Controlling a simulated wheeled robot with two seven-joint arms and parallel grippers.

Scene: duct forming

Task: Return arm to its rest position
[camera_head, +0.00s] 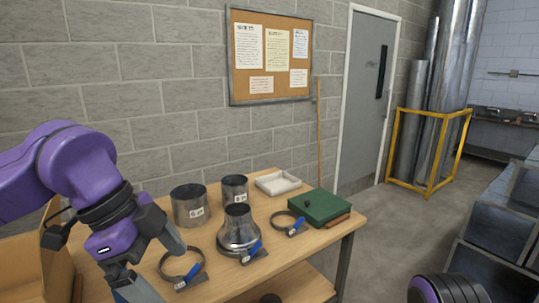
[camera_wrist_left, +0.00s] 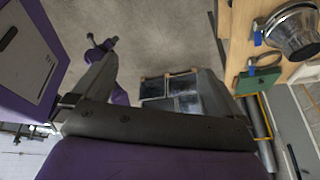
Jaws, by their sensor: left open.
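My left gripper (camera_head: 163,272) hangs over the near left part of the wooden table (camera_head: 306,250) with its fingers spread and nothing between them. In the left wrist view its two fingers (camera_wrist_left: 158,72) are also wide apart, with grey floor and dark panels beyond. A clamp ring with a blue handle (camera_head: 183,268) lies on the table close to the gripper. A flared metal duct piece (camera_head: 238,232) stands mid-table with a clamp at its base. My right gripper is not seen; a purple part of my own body shows at the lower right.
Two metal cylinders (camera_head: 190,205) (camera_head: 235,189) stand behind the flared piece. A white tray (camera_head: 278,183), another clamp ring (camera_head: 288,222) and a green box (camera_head: 319,206) lie to the right. A cardboard box (camera_head: 36,268) is at the left. Open floor lies right of the table.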

